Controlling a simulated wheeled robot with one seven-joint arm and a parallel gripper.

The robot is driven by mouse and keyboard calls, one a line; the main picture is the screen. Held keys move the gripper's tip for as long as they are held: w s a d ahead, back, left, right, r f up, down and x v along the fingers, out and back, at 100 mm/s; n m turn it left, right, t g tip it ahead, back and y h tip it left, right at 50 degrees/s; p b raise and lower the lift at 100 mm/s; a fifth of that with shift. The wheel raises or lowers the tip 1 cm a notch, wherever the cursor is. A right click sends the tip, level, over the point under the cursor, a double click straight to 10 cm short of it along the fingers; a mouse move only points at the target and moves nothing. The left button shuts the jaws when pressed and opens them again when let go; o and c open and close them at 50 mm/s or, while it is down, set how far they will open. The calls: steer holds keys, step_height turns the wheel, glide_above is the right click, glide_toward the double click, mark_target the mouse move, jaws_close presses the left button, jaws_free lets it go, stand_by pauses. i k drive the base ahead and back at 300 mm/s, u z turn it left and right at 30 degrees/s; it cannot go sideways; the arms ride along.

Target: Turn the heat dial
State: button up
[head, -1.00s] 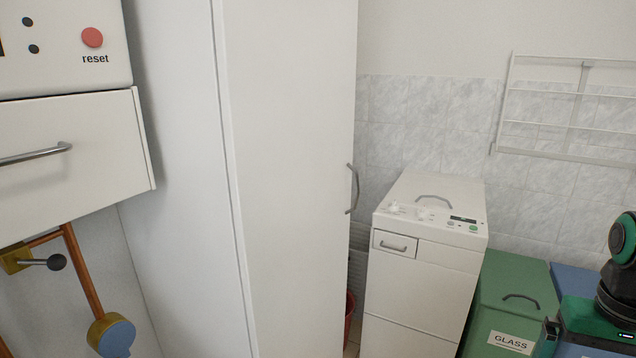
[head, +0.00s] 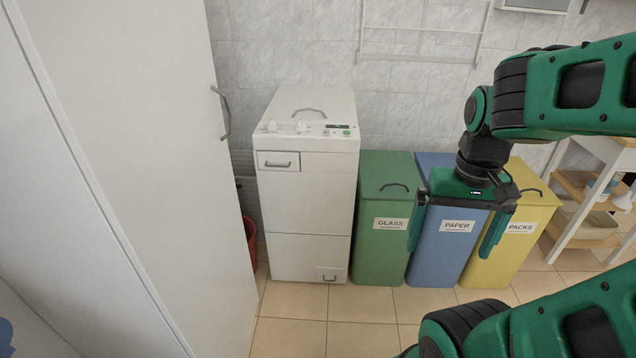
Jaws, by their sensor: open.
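No dial marked as heat can be made out. A white top-loading machine (head: 308,190) stands against the tiled wall, left of the bins.
A tall white cabinet (head: 130,170) fills the left. A green GLASS bin (head: 380,250), blue PAPER bin (head: 437,255) and yellow PACKS bin (head: 510,255) stand right of the machine. The tiled floor (head: 350,335) in front is clear.

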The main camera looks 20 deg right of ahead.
mark_target(299, 126)
steer(key=z, duration=0.1)
steer(key=i, duration=1.1)
steer(key=z, duration=0.2)
